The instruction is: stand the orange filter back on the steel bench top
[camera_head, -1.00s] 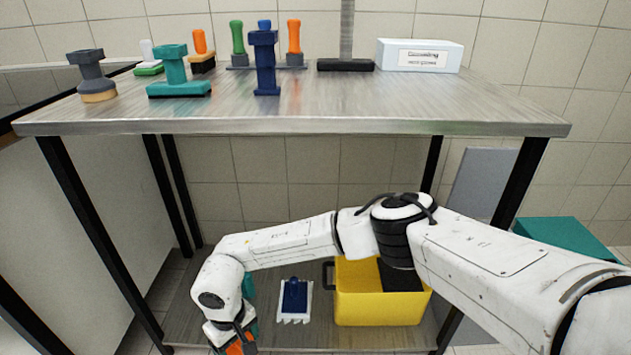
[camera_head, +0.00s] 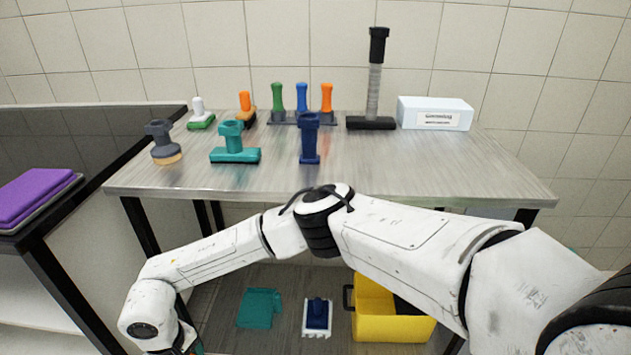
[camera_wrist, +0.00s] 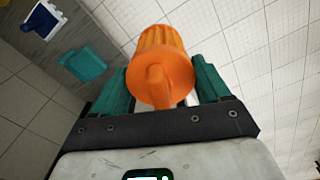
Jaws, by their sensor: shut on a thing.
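My gripper (camera_wrist: 168,92) is shut on the orange filter (camera_wrist: 160,50) in the wrist view. The filter is a ribbed orange cylinder with a rounded end and a narrow tab, held between the two teal fingers. In the head view my wrist hangs low at the bottom left, and the filter is hidden there. The steel bench top (camera_head: 400,172) is in the upper middle of the head view, higher than my wrist. Its front middle and right stretch is bare.
On the bench stand a teal tool (camera_head: 235,155), a grey tool (camera_head: 163,140), a blue tool (camera_head: 309,138), a handle rack (camera_head: 285,118), a black-based column (camera_head: 371,122) and a white box (camera_head: 435,113). The lower shelf holds a teal piece (camera_head: 258,308) and a yellow bin (camera_head: 390,318).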

